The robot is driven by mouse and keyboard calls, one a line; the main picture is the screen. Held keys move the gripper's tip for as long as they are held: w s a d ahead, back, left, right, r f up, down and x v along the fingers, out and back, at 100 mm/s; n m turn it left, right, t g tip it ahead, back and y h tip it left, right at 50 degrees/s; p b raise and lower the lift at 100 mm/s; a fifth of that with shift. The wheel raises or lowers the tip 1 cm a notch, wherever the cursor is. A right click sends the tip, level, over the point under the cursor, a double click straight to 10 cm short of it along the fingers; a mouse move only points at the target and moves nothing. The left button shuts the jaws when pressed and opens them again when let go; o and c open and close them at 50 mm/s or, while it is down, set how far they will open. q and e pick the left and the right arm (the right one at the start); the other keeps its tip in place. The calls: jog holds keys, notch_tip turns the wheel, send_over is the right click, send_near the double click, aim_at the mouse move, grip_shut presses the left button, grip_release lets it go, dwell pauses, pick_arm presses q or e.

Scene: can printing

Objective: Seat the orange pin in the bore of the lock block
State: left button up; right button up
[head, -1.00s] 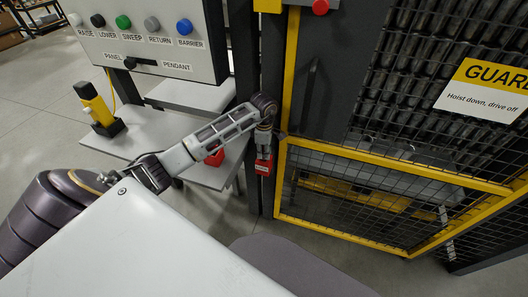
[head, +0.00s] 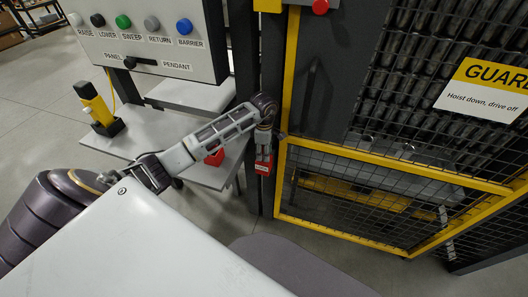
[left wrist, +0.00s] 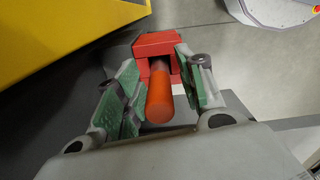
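The red lock block (head: 263,168) is at the dark post beside the guard gate. In the left wrist view the lock block (left wrist: 157,46) is straight ahead, with the orange pin (left wrist: 160,95) sticking out of its face towards me. The pin's far end is inside or against the block; how deep it sits is hidden. My left gripper (head: 264,152) is just above the block. In the left wrist view its green-padded fingers (left wrist: 161,88) stand open on both sides of the pin, with a gap at each side. My right gripper is out of view.
A grey shelf (head: 150,133) holds a second red block (head: 215,157) and a yellow pendant (head: 95,104). The button panel (head: 150,40) hangs above it. The yellow-framed mesh gate (head: 390,158) stands close to the right of the lock block.

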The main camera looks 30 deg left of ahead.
pick_arm(q)
jog(key=shift+r, duration=0.75)
notch_tip(320, 180, up, 9)
jog(key=shift+f, duration=0.1)
jog(key=shift+r, duration=0.9)
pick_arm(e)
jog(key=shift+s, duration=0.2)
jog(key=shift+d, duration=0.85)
pick_arm(q)
jog(key=shift+s+f, duration=0.1)
jog(key=shift+s, duration=0.05)
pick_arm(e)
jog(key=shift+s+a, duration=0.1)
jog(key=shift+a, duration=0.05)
